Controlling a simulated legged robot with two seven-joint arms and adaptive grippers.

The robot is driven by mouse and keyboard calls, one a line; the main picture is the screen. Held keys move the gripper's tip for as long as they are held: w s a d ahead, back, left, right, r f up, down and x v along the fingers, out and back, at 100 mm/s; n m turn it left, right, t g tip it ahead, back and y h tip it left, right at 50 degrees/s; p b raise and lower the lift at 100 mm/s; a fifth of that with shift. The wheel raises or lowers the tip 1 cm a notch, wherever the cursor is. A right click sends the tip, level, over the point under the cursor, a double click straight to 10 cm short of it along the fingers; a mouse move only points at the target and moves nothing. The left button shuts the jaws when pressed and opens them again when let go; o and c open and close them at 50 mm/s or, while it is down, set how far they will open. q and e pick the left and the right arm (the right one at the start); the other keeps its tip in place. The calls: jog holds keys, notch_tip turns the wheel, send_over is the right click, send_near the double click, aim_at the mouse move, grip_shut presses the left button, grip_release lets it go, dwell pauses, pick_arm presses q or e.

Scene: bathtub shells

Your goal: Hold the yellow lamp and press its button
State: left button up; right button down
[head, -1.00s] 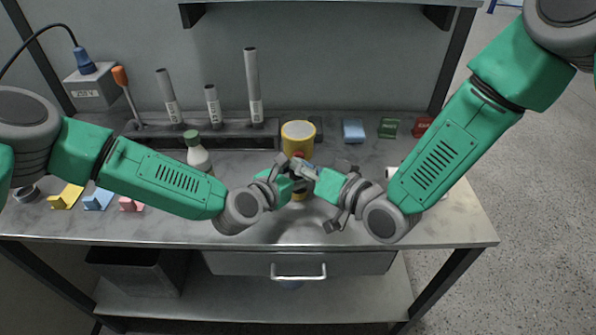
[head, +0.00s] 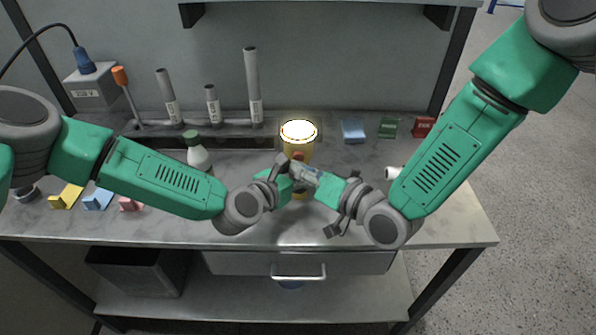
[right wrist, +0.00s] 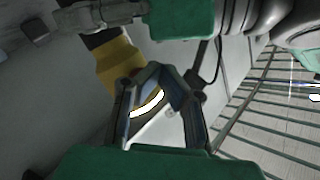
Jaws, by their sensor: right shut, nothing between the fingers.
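The yellow lamp (head: 299,150) is upright at the middle of the workbench, its round top glowing bright. Its yellow and dark body also shows in the right wrist view (right wrist: 117,64). My left gripper (head: 285,176) is at the lamp's near side, its fingers closed about the body, partly hidden behind my right gripper. My right gripper (head: 299,169) is shut and empty, its fingertips at the front of the lamp below the glowing top. In the right wrist view its fingers (right wrist: 163,84) come together by the lamp. The button is hidden behind the fingers.
A white bottle with a green cap (head: 198,153) stands left of the lamp. Grey tubes (head: 254,90) stand in a rack behind. Blue, green and red blocks (head: 388,128) lie at the back right. Yellow, blue and pink holders (head: 98,200) are front left.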

jog(key=s, duration=0.5)
jog(key=shift+s, duration=0.4)
pick_arm(q)
jog(key=o, duration=1.4)
